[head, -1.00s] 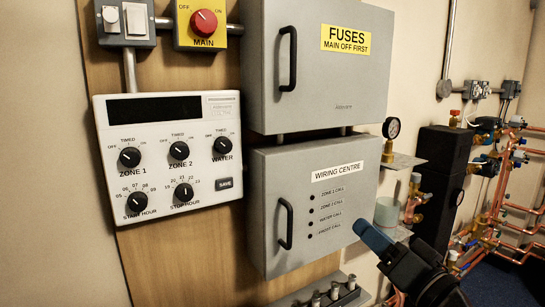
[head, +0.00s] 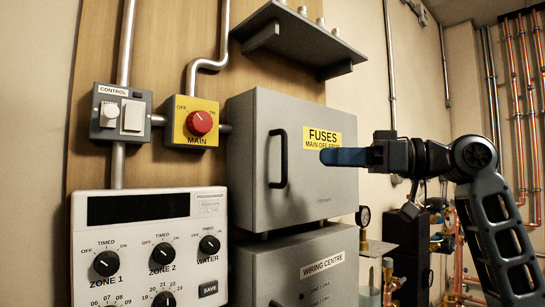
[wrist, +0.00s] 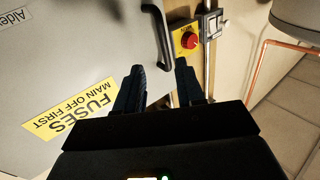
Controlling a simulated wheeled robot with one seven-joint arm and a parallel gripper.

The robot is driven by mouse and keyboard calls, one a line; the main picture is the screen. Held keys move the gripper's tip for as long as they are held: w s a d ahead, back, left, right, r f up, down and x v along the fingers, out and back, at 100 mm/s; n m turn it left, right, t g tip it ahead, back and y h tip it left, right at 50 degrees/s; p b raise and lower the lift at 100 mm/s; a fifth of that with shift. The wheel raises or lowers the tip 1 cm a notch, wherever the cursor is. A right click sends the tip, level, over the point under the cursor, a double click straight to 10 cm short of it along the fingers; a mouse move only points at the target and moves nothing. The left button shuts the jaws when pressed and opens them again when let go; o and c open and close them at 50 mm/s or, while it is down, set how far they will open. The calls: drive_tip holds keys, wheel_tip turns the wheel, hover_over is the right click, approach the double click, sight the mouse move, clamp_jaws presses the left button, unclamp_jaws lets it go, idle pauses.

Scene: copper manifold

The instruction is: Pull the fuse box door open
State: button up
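The fuse box (head: 300,190) is a grey box with a yellow FUSES label (head: 325,139) and a black bar handle (head: 278,158) on the left side of its door. The door looks closed. My gripper (head: 326,157) is in front of the door, right of the handle, with its blue fingers pointing left. In the wrist view my gripper (wrist: 160,78) has its two fingers apart with nothing between them. The handle (wrist: 158,35) shows there just beyond the fingertips, and the label (wrist: 70,110) lies left of the fingers. The gripper does not touch the handle.
A red MAIN switch (head: 199,123) on a yellow plate is left of the fuse box. The wiring centre box (head: 300,268) is below and a grey shelf (head: 290,38) above. A white programmer (head: 150,245) is at lower left. Copper pipes (head: 520,100) stand at right.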

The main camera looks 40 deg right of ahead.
sight(293, 154)
drive_tip(key=p+x, duration=0.1)
drive_tip(key=x, duration=0.3)
drive_tip(key=p+x, duration=0.1)
drive_tip(key=x, duration=0.3)
drive_tip(key=shift+s+a+r, duration=0.2)
clamp_jaws()
idle(0.6)
